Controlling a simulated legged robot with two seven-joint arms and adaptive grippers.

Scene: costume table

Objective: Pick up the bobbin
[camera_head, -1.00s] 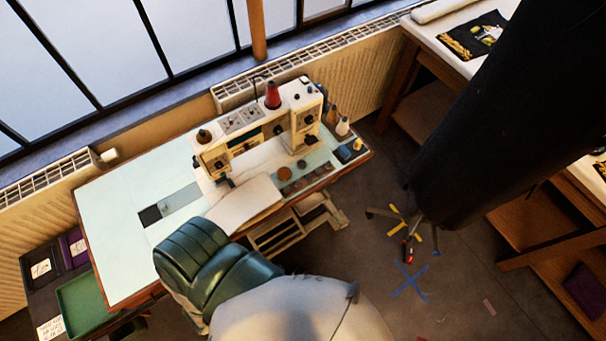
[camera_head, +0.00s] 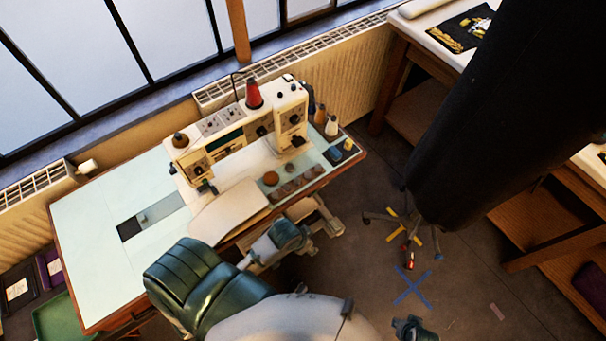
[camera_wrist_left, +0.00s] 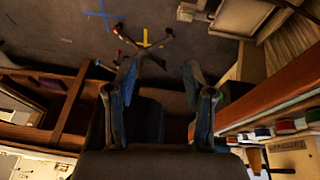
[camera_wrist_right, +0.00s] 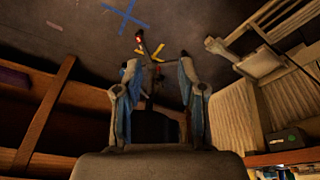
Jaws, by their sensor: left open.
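The sewing machine (camera_head: 240,130) stands on a pale table (camera_head: 90,215). I cannot tell for sure which small part is the bobbin. A brown disc (camera_head: 271,179) lies in front of the machine, beside a row of several small round pieces (camera_head: 289,190). A red thread cone (camera_head: 254,94) stands on top of the machine. My left gripper (camera_head: 288,236) is just off the table's front edge, below the row. Its fingers are apart and empty in the left wrist view (camera_wrist_left: 163,85). My right gripper (camera_head: 412,328) is low over the floor; its fingers are apart and empty in the right wrist view (camera_wrist_right: 158,80).
Thread cones (camera_head: 331,126) and a dark box (camera_head: 333,155) stand at the table's right end. A large black hanging shape (camera_head: 490,120) fills the right side. The table's left part is mostly clear.

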